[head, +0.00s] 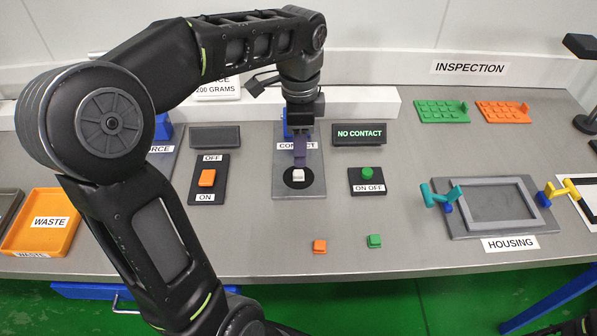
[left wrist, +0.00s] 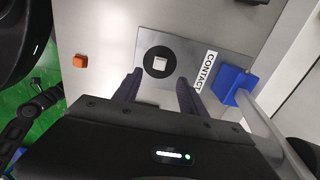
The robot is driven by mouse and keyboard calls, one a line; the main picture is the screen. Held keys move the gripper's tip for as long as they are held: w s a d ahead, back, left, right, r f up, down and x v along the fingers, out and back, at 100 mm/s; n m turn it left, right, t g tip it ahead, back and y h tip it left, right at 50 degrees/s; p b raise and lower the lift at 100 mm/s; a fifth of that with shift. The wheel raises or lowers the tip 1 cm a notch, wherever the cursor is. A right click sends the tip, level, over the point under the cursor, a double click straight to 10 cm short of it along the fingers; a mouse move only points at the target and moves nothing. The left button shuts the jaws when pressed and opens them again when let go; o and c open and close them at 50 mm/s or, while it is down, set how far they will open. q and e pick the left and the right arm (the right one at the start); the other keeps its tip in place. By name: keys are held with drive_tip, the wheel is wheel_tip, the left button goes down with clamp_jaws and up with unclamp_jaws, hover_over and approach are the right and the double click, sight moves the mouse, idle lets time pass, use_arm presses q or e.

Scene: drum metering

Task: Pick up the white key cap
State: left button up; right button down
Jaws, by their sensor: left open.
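The white key cap (head: 298,175) sits on the black round spot of the grey contact plate (head: 313,187). In the left wrist view the white key cap (left wrist: 159,63) lies on the black disc, ahead of the fingertips and roughly between their lines. My left gripper (head: 300,160) is above the plate, fingers pointing down. In the left wrist view my left gripper (left wrist: 158,80) has its two dark fingers apart, with nothing between them. My right gripper is not clearly seen in either view.
An orange cap (head: 320,246) and a green cap (head: 375,241) lie near the front edge. A display (head: 359,134) reads NO CONTACT. Switch boxes (head: 208,180) (head: 367,181) flank the plate. A blue block (left wrist: 234,82) stands behind the plate. The housing fixture (head: 460,224) is at right.

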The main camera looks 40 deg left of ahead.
sight(299, 173)
use_arm(q)
drive_tip(key=shift+f, duration=1.05)
wheel_tip(299, 173, down, 5)
drive_tip(key=shift+s+a+f, duration=0.1)
drive_tip(key=shift+c, duration=0.2)
clamp_jaws()
idle(0.3)
